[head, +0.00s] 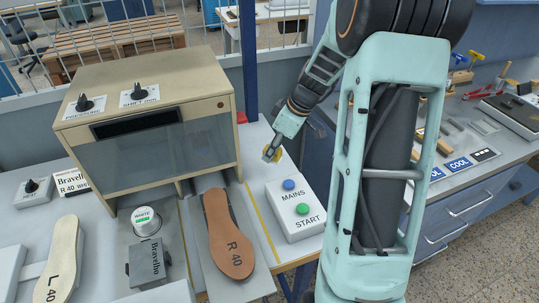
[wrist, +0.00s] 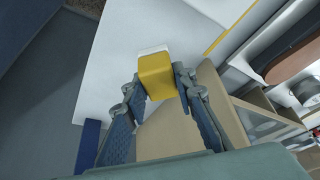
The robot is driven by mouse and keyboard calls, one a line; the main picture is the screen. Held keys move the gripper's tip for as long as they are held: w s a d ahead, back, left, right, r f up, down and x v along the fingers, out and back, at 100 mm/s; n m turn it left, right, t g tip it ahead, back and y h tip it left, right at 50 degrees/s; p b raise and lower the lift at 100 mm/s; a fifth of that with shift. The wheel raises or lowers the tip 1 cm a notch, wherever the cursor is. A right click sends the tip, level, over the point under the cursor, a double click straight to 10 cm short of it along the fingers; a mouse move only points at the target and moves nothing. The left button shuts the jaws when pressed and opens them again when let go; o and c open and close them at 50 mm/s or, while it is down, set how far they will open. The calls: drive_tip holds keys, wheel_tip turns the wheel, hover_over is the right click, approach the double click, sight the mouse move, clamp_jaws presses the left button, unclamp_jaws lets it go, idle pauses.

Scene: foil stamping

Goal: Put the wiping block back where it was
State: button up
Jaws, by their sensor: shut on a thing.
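The wiping block is a yellow block with a white face. In the wrist view the wiping block (wrist: 157,78) sits between the two fingertips of my gripper (wrist: 158,84), its white side pointing away from me. In the head view my gripper (head: 273,150) is low over the white table, just behind the MAINS/START box, and only a little yellow shows beside the fingers. My gripper is shut on the block. I cannot tell whether the block touches the table or hangs just above it.
The MAINS/START button box (head: 295,208) stands close in front of my gripper. The beige stamping machine (head: 150,110) is to the left, with a brown R 40 sole (head: 228,235) before it. A blue post (head: 247,60) rises behind. A yellow line (head: 262,222) runs along the table.

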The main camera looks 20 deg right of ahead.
sight(271, 168)
drive_tip(key=shift+w+d+f, duration=0.15)
drive_tip(key=shift+w+f, duration=0.6)
drive_tip(key=shift+f, duration=1.7)
drive_tip(key=shift+f, duration=0.2)
drive_tip(key=o, duration=1.1)
drive_tip(key=shift+r, duration=0.1)
drive_tip(key=shift+r, duration=0.25)
drive_tip(key=v, duration=1.1)
drive_tip(key=shift+s+d+r, duration=0.15)
drive_tip(key=shift+r, duration=0.15)
